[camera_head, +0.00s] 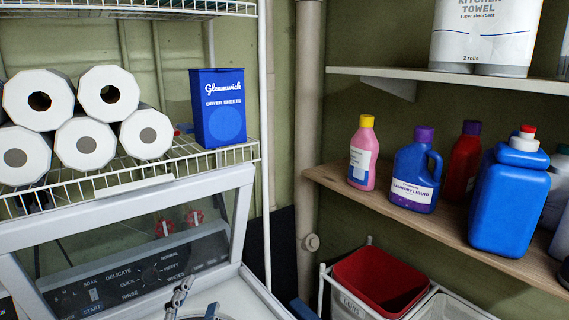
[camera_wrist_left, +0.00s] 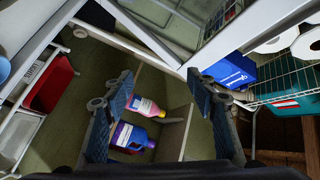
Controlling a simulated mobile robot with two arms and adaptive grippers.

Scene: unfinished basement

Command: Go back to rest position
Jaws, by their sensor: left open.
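My left gripper (camera_head: 196,300) shows at the bottom edge of the head view, in front of the washing machine's white top. Only its finger ends show there; the rest is cut off by the frame. In the left wrist view the gripper (camera_wrist_left: 158,85) has its two blue-padded fingers spread wide apart with nothing held between them. A pink bottle (camera_wrist_left: 145,106) and a blue laundry bottle (camera_wrist_left: 130,137) appear beyond the fingers, apart from them. My right gripper is in neither view.
The washing machine's lid and control panel (camera_head: 150,275) stand close to the left gripper. A wire shelf (camera_head: 110,178) holds paper rolls and a blue dryer-sheet box (camera_head: 218,108). A wooden shelf (camera_head: 440,222) at right holds several bottles. A red bin (camera_head: 381,281) is below it.

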